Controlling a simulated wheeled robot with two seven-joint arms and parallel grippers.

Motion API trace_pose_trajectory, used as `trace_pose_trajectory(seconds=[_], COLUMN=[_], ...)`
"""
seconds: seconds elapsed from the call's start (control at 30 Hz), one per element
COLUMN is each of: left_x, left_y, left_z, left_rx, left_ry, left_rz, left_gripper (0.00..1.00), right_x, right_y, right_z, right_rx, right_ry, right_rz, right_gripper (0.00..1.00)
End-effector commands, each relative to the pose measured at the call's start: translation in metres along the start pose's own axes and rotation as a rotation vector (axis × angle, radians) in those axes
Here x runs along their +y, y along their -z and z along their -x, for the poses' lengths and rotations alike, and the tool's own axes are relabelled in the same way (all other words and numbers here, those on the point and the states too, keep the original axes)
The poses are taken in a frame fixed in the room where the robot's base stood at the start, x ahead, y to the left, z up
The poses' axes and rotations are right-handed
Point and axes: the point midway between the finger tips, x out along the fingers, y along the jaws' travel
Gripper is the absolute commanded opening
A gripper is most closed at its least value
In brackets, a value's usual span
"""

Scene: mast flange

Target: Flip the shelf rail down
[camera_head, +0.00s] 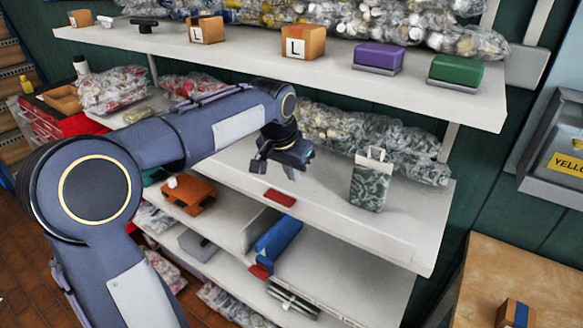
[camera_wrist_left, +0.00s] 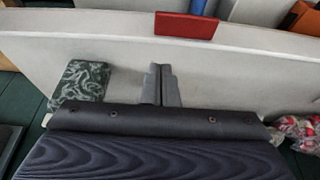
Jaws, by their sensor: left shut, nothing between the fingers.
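My left gripper (camera_head: 276,170) hangs above the middle shelf (camera_head: 340,222). In the left wrist view its two fingers (camera_wrist_left: 163,84) are together with nothing between them. A small red tab (camera_head: 280,197) sits near the front edge of the middle shelf, just in front of the gripper; in the left wrist view the tab (camera_wrist_left: 185,25) is beyond the fingertips, apart from them. A blue bar (camera_head: 279,238) with a red piece (camera_head: 260,271) at its near end lies lower down, below the tab. I cannot tell which of these belongs to the rail. My right gripper is out of view.
A patterned green-grey box (camera_head: 370,183) stands right of the gripper, with clear bags (camera_head: 390,145) behind it. The top shelf (camera_head: 330,78) overhangs, carrying several boxes. An orange holder (camera_head: 188,195) is to the left. A wooden table (camera_head: 505,275) stands at the right.

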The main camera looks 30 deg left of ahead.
Motion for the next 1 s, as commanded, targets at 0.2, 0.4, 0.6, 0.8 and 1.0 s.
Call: trace_pose_trajectory(seconds=[0.2, 0.4, 0.6, 0.8, 1.0], left_x=[0.000, -0.001, 0.000, 0.000, -0.001], left_y=[-0.001, -0.001, 0.000, 0.000, -0.003], left_z=[-0.040, -0.060, -0.064, -0.064, -0.065], left_rx=[-0.004, -0.002, 0.000, 0.000, 0.024], left_ry=[0.000, 0.000, 0.000, 0.000, 0.000], left_rz=[0.001, 0.001, 0.001, 0.001, 0.001], left_gripper=[0.00, 0.00, 0.00, 0.00, 0.00], right_x=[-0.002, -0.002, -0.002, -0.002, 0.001], right_y=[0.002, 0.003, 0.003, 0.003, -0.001], right_z=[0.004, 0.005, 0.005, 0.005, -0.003], right_rx=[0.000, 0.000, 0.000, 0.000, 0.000], right_ry=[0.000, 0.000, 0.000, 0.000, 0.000], right_rz=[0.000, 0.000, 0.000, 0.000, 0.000], right_gripper=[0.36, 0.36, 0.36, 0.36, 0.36])
